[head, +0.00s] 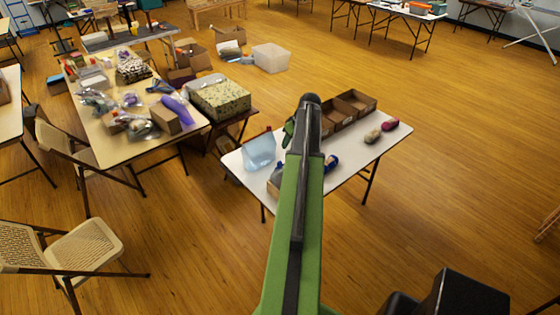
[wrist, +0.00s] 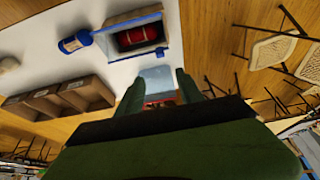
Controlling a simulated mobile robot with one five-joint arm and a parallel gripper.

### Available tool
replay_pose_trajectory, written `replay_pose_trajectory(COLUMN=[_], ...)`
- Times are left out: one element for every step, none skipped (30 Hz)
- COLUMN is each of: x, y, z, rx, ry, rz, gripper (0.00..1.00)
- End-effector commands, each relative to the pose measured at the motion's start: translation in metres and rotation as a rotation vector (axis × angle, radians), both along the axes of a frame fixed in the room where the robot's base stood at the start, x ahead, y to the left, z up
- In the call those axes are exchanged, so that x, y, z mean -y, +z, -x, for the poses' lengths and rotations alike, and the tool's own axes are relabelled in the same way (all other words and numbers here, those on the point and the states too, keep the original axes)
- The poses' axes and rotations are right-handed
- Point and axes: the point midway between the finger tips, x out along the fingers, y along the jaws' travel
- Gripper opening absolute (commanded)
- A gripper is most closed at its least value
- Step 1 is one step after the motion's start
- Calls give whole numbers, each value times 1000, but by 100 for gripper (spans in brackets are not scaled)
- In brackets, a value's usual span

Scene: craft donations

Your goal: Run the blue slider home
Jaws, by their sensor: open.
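A small open box (wrist: 112,42) with blue strips along its edges and a red roll inside lies on the white table in the wrist view. A small blue piece (wrist: 160,51) at its lower right corner may be the slider; I cannot tell for sure. In the head view the box (head: 273,187) is mostly behind my arm. My gripper (wrist: 160,85) is open, its two green fingers apart. A pale blue translucent bag (wrist: 158,74) with red at its edge shows between them; whether they touch it is unclear. The bag (head: 259,150) stands on the table in the head view.
A blue bottle (wrist: 76,41) lies near the box. A brown compartment box (head: 350,106) stands at the table's back, with a tan bundle (head: 372,136) and a magenta one (head: 390,124) at the right. A cluttered table (head: 120,145) and folding chairs are at left. The right floor is open.

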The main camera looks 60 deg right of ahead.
Motion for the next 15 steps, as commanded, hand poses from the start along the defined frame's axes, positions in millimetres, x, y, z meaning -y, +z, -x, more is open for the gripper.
replay_pose_trajectory(x=[0, 0, 1, 1, 2, 2, 3, 4, 5, 5, 6, 7, 8, 9, 10], y=[-4, -6, -10, -14, -18, -24, -29, -34, -42, -48, -54, -63, -69, -75, -83], z=[-1, -1, -2, -3, -5, -7, -8, -10, -13, -15, -18, -21, -23, -26, -29], rx=[0, -1, -1, -1, -1, -1, -1, -1, -2, -2, -2, -2, -2, -2, -2], ry=[0, 0, 0, 0, 0, 0, -1, -1, -1, -1, -1, -1, 0, 0, 0], rz=[0, 0, 0, 0, 0, 0, -1, -1, -1, -1, -1, -1, -1, -1, -1], gripper=[44, 44, 44, 44, 44, 44, 44, 44, 44, 44, 44, 44, 44, 44, 44])
